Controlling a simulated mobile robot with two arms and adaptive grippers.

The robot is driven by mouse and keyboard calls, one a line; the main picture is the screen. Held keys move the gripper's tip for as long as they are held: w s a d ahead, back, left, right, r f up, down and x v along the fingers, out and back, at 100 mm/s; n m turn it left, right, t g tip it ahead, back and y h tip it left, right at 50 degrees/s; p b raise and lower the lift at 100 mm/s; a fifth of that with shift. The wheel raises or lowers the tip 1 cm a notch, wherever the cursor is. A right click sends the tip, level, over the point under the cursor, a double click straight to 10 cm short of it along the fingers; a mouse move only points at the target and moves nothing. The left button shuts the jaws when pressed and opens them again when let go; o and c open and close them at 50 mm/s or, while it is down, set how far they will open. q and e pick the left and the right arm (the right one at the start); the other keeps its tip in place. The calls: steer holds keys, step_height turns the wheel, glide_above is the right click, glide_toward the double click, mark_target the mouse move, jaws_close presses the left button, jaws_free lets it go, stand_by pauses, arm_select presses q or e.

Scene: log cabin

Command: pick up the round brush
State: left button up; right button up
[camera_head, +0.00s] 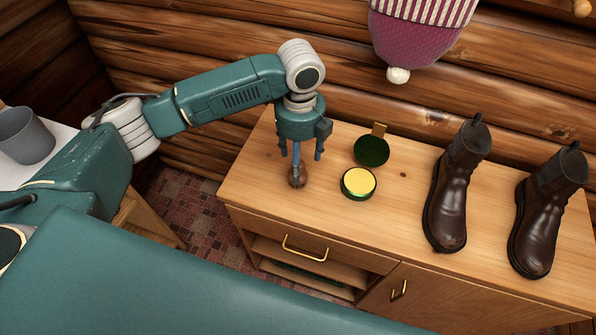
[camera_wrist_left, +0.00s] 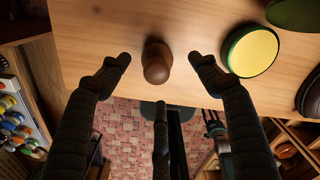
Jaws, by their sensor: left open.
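The round brush (camera_head: 298,178) stands on the wooden cabinet top near its left end. It shows a brown wooden knob end, also seen in the left wrist view (camera_wrist_left: 157,62). My left gripper (camera_head: 301,152) points down over the brush. In the left wrist view, the open fingers of my left gripper (camera_wrist_left: 160,60) are on either side of the brush, with a gap on each side. The brush's underside is hidden.
An open round tin with yellow contents (camera_head: 358,183) sits just right of the brush. Its dark green lid (camera_head: 371,151) lies behind it. Two brown boots (camera_head: 455,190) (camera_head: 546,212) stand further right. A striped purple hat (camera_head: 415,35) hangs above. The cabinet's front edge is close to the brush.

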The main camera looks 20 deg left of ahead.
mark_target(303, 179)
arm_select(q)
steer(key=shift+w+f, duration=0.1)
steer(key=shift+f, duration=0.2)
steer(key=f, duration=0.1)
steer(key=f+p, duration=0.1)
steer(key=f, duration=0.2)
steer(key=shift+a+f+p, duration=0.15)
steer(key=shift+a+p, duration=0.1)
steer(key=shift+p, duration=0.05)
steer(key=shift+f, duration=0.4)
steer(key=c, duration=1.3)
arm_select(e)
steer(key=shift+w+r, duration=0.7)
steer(key=shift+r, duration=0.15)
